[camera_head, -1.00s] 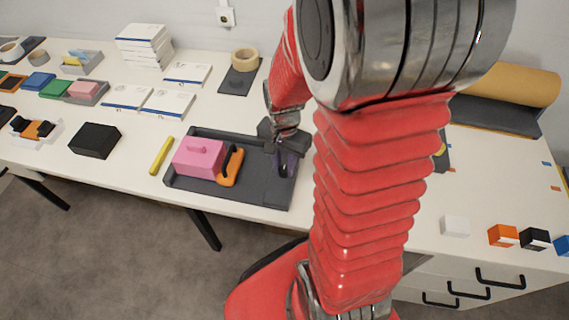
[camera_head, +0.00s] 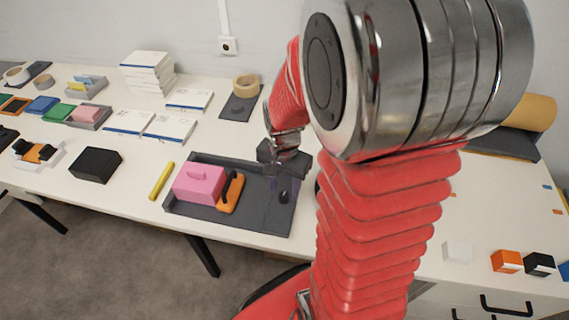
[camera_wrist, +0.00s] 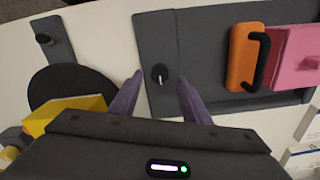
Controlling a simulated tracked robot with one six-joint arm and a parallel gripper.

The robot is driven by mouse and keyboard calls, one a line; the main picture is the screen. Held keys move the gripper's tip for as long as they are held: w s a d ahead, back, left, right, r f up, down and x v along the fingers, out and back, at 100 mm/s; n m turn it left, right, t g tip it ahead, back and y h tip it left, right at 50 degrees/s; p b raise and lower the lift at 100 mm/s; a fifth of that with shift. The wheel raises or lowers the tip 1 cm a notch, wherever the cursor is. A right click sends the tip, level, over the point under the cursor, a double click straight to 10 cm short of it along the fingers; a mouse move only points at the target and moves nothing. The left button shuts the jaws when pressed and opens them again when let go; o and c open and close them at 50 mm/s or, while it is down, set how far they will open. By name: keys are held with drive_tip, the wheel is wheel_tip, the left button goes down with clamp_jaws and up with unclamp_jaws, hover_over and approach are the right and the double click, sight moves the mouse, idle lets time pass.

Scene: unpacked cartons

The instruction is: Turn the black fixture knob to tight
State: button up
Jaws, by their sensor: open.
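The black knob (camera_wrist: 160,74) sits on the dark grey fixture tray (camera_wrist: 201,88), with a pale mark on it pointing down in the wrist view. It also shows near the tray's right end in the head view (camera_head: 283,197). My gripper (camera_wrist: 160,80) is open above the tray, its two purple fingers on either side of the knob in the picture. A gap shows on both sides, and I see no contact. The tray also holds a pink block (camera_head: 199,183) and an orange piece with a black handle (camera_head: 230,193), both left of the knob in the head view.
A yellow bar (camera_head: 161,181) and a black box (camera_head: 96,165) lie left of the tray. A tape roll (camera_head: 246,85) stands behind it. Several small blocks, such as an orange one (camera_head: 507,261), sit at the right. My arm covers the table right of the tray.

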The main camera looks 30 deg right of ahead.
sight(283, 199)
wheel_tip(283, 199, up, 12)
idle(0.5)
drive_tip(key=shift+f, duration=0.1)
idle(0.4)
drive_tip(key=s+a+r+n+t, duration=0.5)
drive_tip(key=a+r+n, duration=0.4)
drive_tip(key=a+n, duration=0.2)
drive_tip(key=shift+s+a+n+t, duration=0.35)
drive_tip(key=shift+s+n, duration=0.25)
drive_tip(key=shift+s, duration=0.3)
